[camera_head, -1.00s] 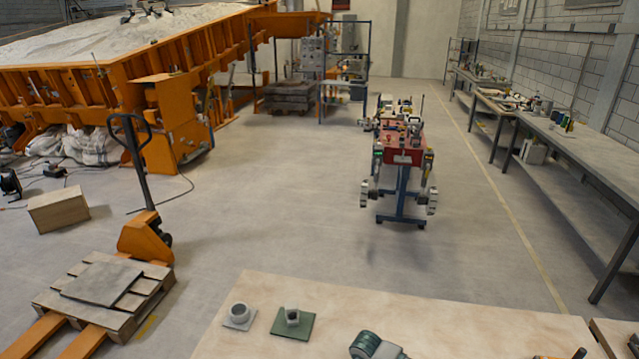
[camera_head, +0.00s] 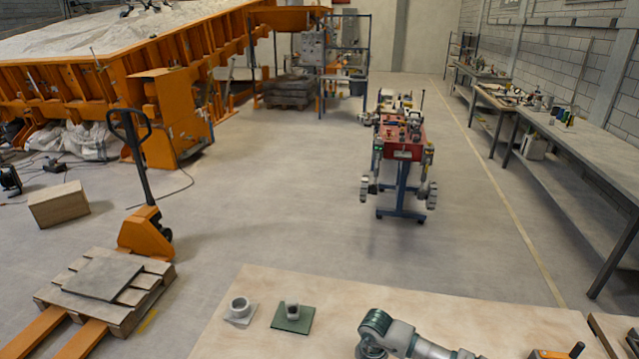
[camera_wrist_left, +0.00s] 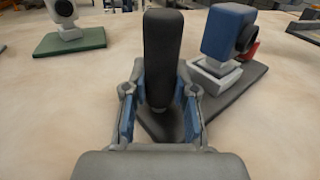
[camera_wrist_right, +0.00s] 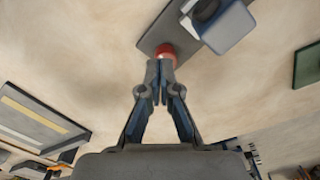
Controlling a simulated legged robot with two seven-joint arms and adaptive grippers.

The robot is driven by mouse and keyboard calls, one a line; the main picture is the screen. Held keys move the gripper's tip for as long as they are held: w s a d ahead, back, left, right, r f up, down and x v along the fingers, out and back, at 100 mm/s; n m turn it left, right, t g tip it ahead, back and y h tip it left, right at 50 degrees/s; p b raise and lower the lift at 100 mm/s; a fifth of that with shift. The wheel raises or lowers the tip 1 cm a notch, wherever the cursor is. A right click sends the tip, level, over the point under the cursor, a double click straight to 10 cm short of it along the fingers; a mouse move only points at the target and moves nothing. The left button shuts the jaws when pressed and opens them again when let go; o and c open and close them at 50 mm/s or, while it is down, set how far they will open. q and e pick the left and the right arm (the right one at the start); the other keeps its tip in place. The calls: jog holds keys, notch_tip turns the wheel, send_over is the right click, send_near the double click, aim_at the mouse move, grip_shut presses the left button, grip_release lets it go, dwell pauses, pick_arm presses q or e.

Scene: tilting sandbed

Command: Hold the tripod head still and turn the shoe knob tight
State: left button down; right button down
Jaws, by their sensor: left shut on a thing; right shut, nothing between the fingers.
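In the left wrist view the tripod head stands on a dark base plate (camera_wrist_left: 245,85), with a blue block (camera_wrist_left: 228,32) on a pale foot and a black upright handle (camera_wrist_left: 163,50). My left gripper (camera_wrist_left: 160,105) is shut around the handle's lower part. A red knob (camera_wrist_left: 251,50) shows partly behind the block. In the right wrist view the red knob (camera_wrist_right: 166,51) is just beyond the fingertips of my right gripper (camera_wrist_right: 160,72), which is shut and empty. I cannot tell whether they touch. Neither gripper shows in the head view.
A green plate with a pale block on it (camera_head: 293,318) lies on the pale table (camera_head: 250,290), beside a white ring on a plate (camera_head: 240,308). A grey arm link of mine crosses the front edge. A framed tray (camera_wrist_right: 40,125) shows in the right wrist view.

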jog(key=f, duration=0.6)
jog(key=shift+s+d+f, duration=0.15)
jog(key=shift+d, duration=0.1)
jog(key=shift+s+d+f, duration=0.1)
jog(key=shift+s+f, duration=0.1)
jog(key=shift+f, duration=0.25)
jog(key=shift+w+d, duration=0.15)
jog(key=shift+w, duration=0.3)
dwell(0.3)
jog(key=shift+w+a+r, duration=0.1)
jog(key=shift+w+a, duration=0.3)
jog(key=shift+a, duration=0.45)
jog(key=shift+w+a, duration=0.25)
jog(key=shift+w, duration=0.15)
jog(key=shift+d+r, duration=0.1)
